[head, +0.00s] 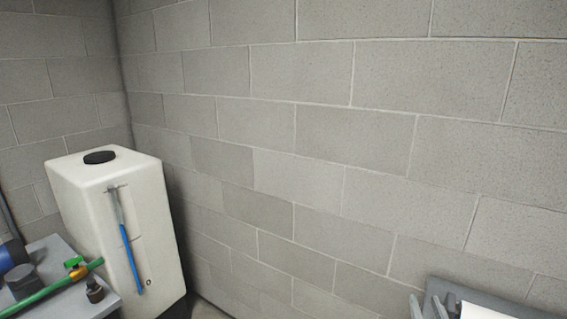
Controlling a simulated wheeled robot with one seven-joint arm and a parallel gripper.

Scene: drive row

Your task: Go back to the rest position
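I cannot make out my gripper in the head view. No part that I can be sure is my arm shows, so its pose and what it holds are hidden.
A white tank (90,195) with a black cap and a blue level tube stands in the left corner. Beside it, a grey bench (60,250) carries a green pipe (40,297) with a valve. A dark grey object (460,290) is cut off at bottom right. Block walls (330,130) close the back.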

